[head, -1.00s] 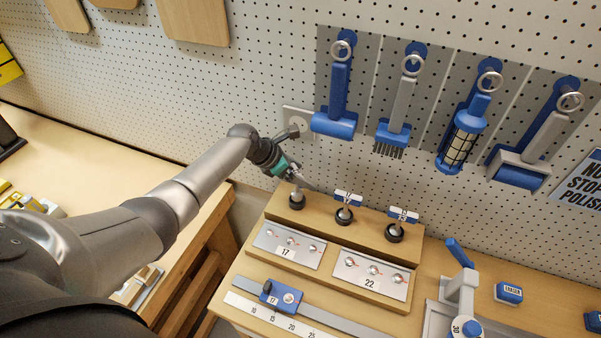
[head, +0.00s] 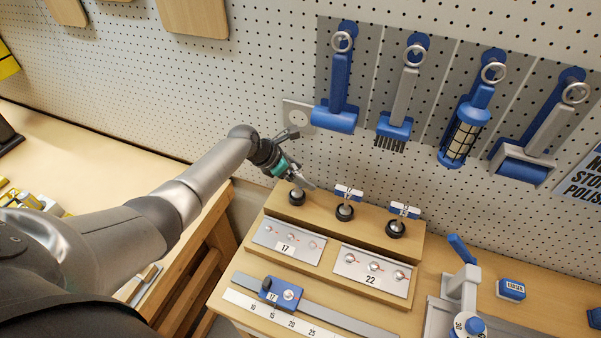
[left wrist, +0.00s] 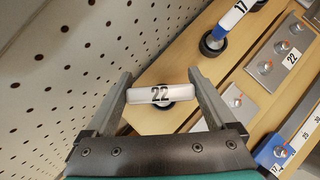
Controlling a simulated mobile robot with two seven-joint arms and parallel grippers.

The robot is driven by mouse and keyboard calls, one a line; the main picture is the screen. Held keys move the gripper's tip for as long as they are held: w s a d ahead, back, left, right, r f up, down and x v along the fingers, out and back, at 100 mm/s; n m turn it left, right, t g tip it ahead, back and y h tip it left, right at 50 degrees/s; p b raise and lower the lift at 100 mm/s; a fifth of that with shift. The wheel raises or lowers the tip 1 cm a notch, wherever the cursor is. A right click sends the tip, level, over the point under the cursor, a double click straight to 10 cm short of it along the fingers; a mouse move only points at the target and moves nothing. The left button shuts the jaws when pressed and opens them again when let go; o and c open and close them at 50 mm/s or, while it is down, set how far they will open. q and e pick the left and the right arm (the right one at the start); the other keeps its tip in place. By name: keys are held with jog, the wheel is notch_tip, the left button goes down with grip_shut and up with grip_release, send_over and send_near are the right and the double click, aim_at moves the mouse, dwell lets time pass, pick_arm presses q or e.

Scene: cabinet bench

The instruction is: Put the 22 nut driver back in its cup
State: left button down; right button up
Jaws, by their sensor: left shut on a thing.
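I cannot tell how deep the driver sits. My right gripper is out of view.
Two other drivers stand in the middle cup (head: 345,212) and right cup (head: 396,228); the middle one reads 17. Plates marked 17 (head: 286,247) and 22 (head: 370,281) are on the block's front.

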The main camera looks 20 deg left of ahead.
pick_arm(q)
jog(key=shift+f, duration=0.25)
grip_release()
jog(key=p+v, duration=0.3)
jog(key=v, duration=1.2)
jog(key=shift+a+r, duration=0.1)
dwell(0.3)
